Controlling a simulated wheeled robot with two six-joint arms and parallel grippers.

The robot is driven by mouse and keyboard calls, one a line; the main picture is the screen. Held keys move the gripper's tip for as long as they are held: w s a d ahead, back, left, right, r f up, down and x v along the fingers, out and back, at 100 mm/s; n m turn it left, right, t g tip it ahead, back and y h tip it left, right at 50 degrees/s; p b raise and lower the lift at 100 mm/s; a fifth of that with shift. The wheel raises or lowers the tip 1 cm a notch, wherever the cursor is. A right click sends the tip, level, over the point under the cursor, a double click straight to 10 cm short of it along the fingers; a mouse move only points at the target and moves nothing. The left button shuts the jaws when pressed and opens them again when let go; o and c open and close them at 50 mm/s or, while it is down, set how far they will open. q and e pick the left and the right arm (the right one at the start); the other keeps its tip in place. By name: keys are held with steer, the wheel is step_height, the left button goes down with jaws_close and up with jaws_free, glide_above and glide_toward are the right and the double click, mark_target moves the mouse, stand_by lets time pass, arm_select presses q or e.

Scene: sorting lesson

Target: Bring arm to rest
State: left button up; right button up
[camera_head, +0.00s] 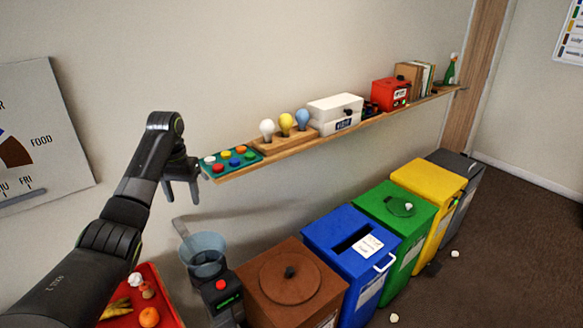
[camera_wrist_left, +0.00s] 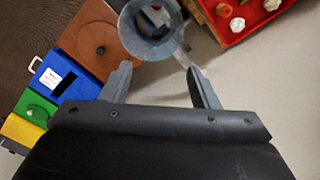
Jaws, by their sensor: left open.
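My left arm reaches in from the left in the head view. Its gripper (camera_head: 181,190) hangs in the air with the fingers pointing down, near the left end of the wall shelf. In the left wrist view the gripper's two fingers (camera_wrist_left: 161,88) stand apart with nothing between them. The gripper is open and empty. It is above and to the left of the translucent blue-grey bowl (camera_head: 206,250), which also shows beyond the fingers in the left wrist view (camera_wrist_left: 135,45). My right gripper does not show in either view.
The wooden shelf (camera_head: 240,173) holds a tray of coloured buttons (camera_head: 231,158), bulbs, a white box (camera_head: 336,111) and a red box (camera_head: 390,93). Brown, blue (camera_head: 321,234), green, yellow and grey bins stand below. A red tray (camera_head: 166,287) with food items lies lower left.

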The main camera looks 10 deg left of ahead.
arm_select(q)
steer(key=s+d+f+m+t+y, duration=0.1)
steer(key=s+d+f, duration=0.2)
steer(key=s+f, duration=0.6)
steer(key=s+d+f+m, duration=0.1)
steer(key=s+d+f, duration=0.2)
steer(key=s+f, duration=0.55)
steer(key=s+d+f+n+t, duration=0.1)
steer(key=s+d, duration=0.2)
steer(key=s, duration=0.9)
steer(key=s+d+f+t, duration=0.1)
steer(key=s+d+t, duration=0.15)
steer(key=s, duration=0.95)
step_height(320, 180, down, 31)
steer(key=a+g+b, duration=0.2)
steer(key=b, duration=0.6)
steer(key=s+d+f+b, duration=0.1)
steer(key=s+f+b, duration=0.2)
steer(key=s+f, duration=0.4)
steer(key=s+f+g+b, duration=0.1)
steer(key=s+f+b, duration=0.2)
steer(key=s+f, duration=0.4)
step_height(320, 180, down, 9)
steer(key=shift+s+d+f, duration=0.1)
steer(key=shift+s+d, duration=0.3)
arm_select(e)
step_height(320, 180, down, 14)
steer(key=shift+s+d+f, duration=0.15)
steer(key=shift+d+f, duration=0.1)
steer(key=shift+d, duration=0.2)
